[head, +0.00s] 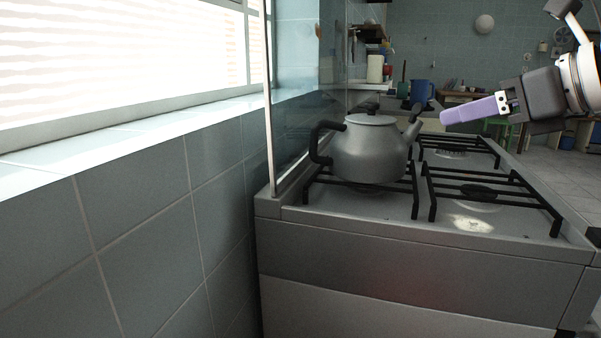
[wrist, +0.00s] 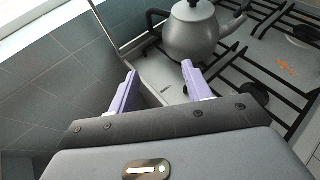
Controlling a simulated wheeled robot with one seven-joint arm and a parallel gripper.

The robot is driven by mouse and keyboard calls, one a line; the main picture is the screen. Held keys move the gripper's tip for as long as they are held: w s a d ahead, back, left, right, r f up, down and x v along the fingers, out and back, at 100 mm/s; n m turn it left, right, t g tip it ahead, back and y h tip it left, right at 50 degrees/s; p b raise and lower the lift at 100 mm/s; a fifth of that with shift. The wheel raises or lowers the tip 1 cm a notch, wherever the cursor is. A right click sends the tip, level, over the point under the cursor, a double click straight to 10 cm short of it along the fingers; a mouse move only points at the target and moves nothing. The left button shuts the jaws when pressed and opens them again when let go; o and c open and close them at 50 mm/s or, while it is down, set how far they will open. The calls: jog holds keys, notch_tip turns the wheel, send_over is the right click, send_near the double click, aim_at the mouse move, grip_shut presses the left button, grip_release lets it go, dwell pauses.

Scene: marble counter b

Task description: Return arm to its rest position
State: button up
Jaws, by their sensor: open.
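My gripper (head: 470,110) is at the upper right of the head view, above the right side of the stove. Only one purple finger shows clearly there. In the wrist view my gripper (wrist: 157,86) shows two purple fingers spread apart with nothing between them. A grey kettle (head: 368,150) with a black handle stands upright on the left burner grate of the stove. The kettle also shows at the top of the wrist view (wrist: 192,35), beyond the fingertips and apart from them.
The stove (head: 420,262) has black grates (head: 490,190), and the right front grate is bare. A glass panel (head: 294,100) and a tiled wall (head: 150,235) border its left side. Open floor lies at the right.

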jog(key=s+a+f+n+g+h, duration=0.1)
jog(key=s+f+n, duration=0.3)
jog(key=f+n, duration=0.5)
jog(key=s+a+f+n+g+h, duration=0.2)
jog(key=f+n, duration=0.7)
jog(key=f, duration=0.6)
jog(key=s+a+f+n+g+h, duration=0.2)
jog(key=s+a+f+n+h, duration=0.2)
jog(key=f+n, duration=0.5)
notch_tip(320, 180, down, 4)
jog(key=shift+s+r+n+h, duration=0.1)
jog(key=shift+s+n+h, duration=0.35)
jog(key=shift+s, duration=0.6)
jog(key=shift+c, duration=0.3)
